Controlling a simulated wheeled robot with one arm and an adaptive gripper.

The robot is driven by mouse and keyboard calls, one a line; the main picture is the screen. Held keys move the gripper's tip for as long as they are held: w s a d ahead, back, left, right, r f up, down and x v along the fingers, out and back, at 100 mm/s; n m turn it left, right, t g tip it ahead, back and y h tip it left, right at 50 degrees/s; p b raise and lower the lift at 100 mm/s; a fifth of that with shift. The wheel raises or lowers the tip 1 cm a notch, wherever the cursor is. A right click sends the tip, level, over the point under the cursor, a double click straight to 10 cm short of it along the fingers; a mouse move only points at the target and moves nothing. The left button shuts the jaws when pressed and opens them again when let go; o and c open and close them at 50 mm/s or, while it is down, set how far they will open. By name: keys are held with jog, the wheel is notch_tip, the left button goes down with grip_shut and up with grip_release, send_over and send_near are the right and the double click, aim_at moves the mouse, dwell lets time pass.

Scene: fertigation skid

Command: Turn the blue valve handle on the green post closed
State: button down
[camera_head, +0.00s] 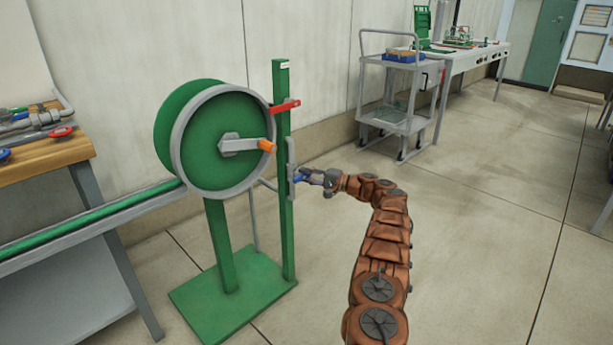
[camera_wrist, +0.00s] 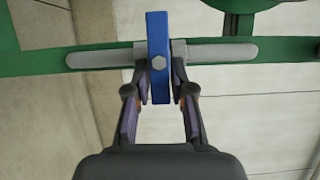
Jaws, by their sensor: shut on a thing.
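The green post (camera_head: 285,230) stands upright on a green base plate, with a grey pipe piece (camera_head: 291,158) along it. The blue valve handle (camera_head: 300,178) sits on that pipe, low on the post. In the wrist view the blue handle (camera_wrist: 158,60) crosses the grey pipe (camera_wrist: 222,54) at a right angle, with a bolt at its middle. My gripper (camera_head: 317,177) reaches it from the right. In the wrist view my gripper (camera_wrist: 159,98) is shut on the blue handle, one finger on each side.
A red handle (camera_head: 285,105) sticks out higher on the green post. A green reel (camera_head: 215,140) with an orange-tipped crank (camera_head: 266,145) stands left of the post.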

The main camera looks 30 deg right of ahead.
jog(key=c, duration=1.1)
grip_release()
jog(key=v, duration=1.2)
